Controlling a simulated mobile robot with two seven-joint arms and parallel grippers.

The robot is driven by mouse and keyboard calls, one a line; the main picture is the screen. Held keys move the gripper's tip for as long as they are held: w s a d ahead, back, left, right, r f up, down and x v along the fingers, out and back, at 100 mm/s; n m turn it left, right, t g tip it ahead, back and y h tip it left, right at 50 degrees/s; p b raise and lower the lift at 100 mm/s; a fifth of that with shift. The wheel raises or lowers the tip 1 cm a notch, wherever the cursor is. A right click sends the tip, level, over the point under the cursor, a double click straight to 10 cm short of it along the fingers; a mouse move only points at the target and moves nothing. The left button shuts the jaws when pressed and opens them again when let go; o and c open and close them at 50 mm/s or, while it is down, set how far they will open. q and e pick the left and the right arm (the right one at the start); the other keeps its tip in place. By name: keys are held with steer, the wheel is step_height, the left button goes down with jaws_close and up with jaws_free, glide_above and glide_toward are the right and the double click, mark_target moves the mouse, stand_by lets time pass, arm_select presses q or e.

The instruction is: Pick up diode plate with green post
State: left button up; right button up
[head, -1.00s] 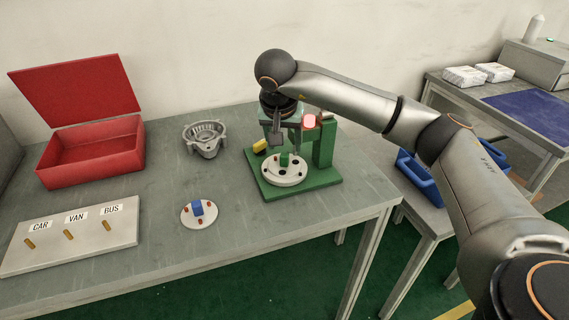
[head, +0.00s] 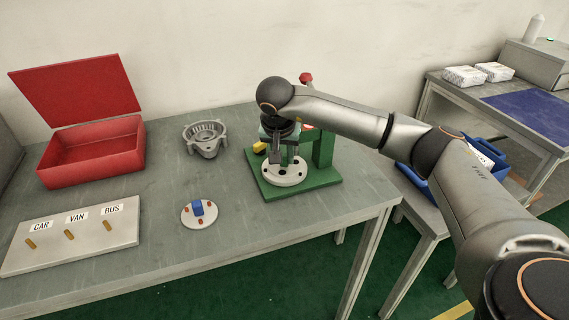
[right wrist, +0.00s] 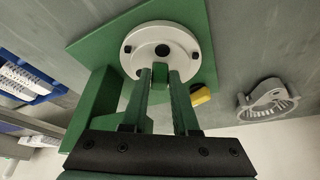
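The diode plate with green post is a round pale disc (head: 285,174) lying on the green press fixture (head: 313,183). Its green post (right wrist: 159,72) stands up at the disc's edge nearest the gripper in the right wrist view. My right gripper (right wrist: 159,77) is over the plate with one finger on each side of the post. The fingers look open, with narrow gaps beside the post. In the head view the right gripper (head: 281,158) partly hides the post. My left gripper is not in view.
A plate with a blue post (head: 198,209) lies on the table to the left. The fixture's green column (head: 324,150) is close beside the gripper.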

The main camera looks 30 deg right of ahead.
jaws_close()
steer(key=shift+r, duration=0.15)
